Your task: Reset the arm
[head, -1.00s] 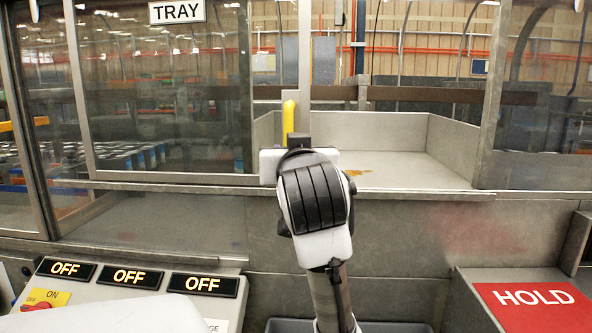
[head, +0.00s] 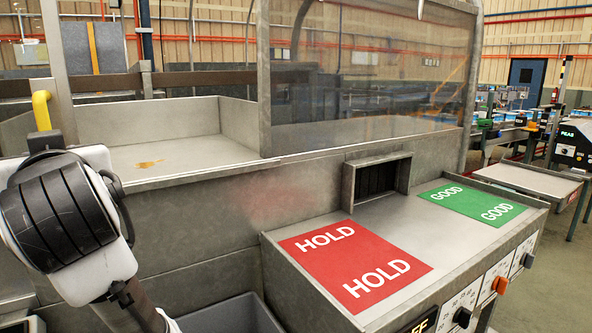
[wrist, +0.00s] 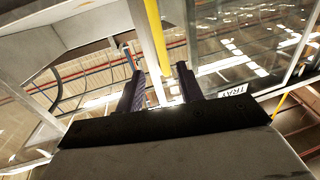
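My gripper (wrist: 160,72) shows in the wrist view with its two dark fingers apart. A yellow handle (wrist: 153,35) and a pale post run between the fingers in that picture; I cannot tell whether either finger touches them. In the head view the yellow handle (head: 41,110) stands upright on the sliding window's frame at the left, just above my gripper's end (head: 45,141). My wrist hides the fingers there. My arm reaches up from the bottom left.
An open grey tray bay (head: 185,150) lies behind the ledge, with a small orange-brown patch. At right, a counter carries a red HOLD mat (head: 355,262) and a green GOOD mat (head: 470,203), with a small chute opening (head: 376,180) behind. A grey bin (head: 232,318) sits below.

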